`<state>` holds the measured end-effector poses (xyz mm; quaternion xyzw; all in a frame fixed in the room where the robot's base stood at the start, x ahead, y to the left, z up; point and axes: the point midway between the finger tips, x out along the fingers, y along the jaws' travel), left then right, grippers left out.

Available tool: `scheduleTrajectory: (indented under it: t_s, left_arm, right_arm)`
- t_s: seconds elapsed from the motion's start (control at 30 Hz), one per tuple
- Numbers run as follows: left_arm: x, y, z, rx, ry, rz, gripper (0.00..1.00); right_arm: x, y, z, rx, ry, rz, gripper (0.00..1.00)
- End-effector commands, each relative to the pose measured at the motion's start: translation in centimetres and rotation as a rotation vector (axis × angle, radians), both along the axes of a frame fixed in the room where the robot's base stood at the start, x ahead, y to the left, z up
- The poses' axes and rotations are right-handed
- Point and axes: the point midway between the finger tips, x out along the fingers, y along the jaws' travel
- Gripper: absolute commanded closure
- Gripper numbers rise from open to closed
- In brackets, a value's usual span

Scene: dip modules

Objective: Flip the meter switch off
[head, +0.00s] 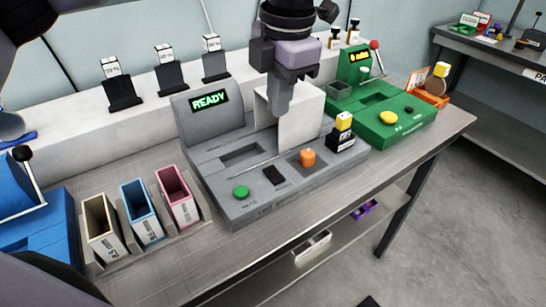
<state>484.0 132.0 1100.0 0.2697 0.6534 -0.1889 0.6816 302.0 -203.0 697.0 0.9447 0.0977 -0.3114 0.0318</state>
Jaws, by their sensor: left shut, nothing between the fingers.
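The grey meter (215,160) stands in the middle of the bench, with a lit green READY display (209,101) on its raised back panel. A small black switch (273,175) sits on its front deck, between a green button (241,192) and an orange knob (308,157). I cannot tell which way the switch is tilted. My left gripper (281,111) comes down from the top, shut and empty, fingers pointing down. It appears above and behind the switch, apart from it, in front of a white block (305,125) on the meter. My right gripper is out of view.
Three open bins, beige (103,226), blue (140,209) and pink (177,195), stand left of the meter. A yellow-topped black module (342,131) is at its right end. A green machine (385,118) stands further right, a blue one (40,230) at far left.

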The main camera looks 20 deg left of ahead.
Motion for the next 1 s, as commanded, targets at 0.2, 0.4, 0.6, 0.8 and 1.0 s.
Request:
scheduleTrajectory:
  t_s: [0.2,0.4,0.6,0.8,1.0]
  left_arm:
    - [0.1,0.3,-2.0,0.002,0.003,0.0,1.0]
    - [0.4,0.7,-6.1,0.004,0.005,0.0,1.0]
    - [0.7,1.0,-10.2,0.002,0.004,-0.001,1.0]
    - [0.9,1.2,-12.9,0.001,0.002,-0.001,1.0]
    - [1.0,1.4,-13.9,0.001,0.001,-0.001,1.0]
  right_arm:
    - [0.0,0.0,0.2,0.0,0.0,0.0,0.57]
    - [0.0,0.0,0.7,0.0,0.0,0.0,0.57]
    - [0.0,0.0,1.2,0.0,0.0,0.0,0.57]
    - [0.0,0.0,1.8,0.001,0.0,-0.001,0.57]
    - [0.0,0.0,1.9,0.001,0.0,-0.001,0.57]
